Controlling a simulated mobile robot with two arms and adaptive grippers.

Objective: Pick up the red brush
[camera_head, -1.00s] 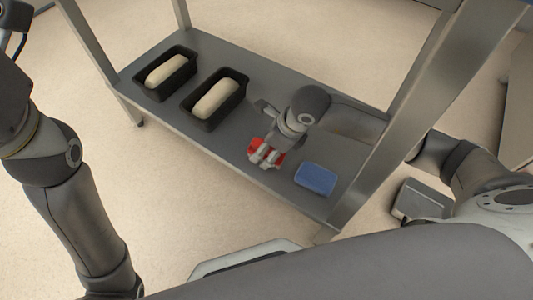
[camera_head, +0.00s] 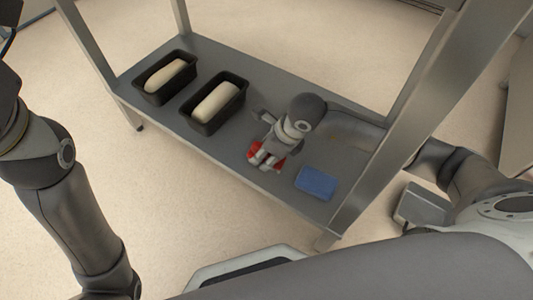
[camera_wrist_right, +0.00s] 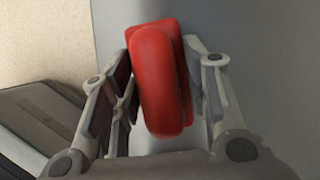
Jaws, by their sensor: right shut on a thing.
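The red brush (camera_wrist_right: 158,80) is between the two fingers of my right gripper (camera_wrist_right: 165,90) in the right wrist view, which is shut on it. In the head view, my right gripper (camera_head: 264,155) is low at the shelf's front edge, and the brush (camera_head: 281,150) shows as red patches around the fingers. The fingers hide most of it there. I cannot tell whether the brush touches the shelf. My left arm comes in at the left of the head view, but its gripper is out of sight.
The grey shelf (camera_head: 236,158) carries a blue block (camera_head: 317,182) just right of my right gripper. Two black pans with pale loaves (camera_head: 165,76) (camera_head: 214,102) stand to the left. A metal post (camera_head: 375,172) rises at the shelf's right front corner.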

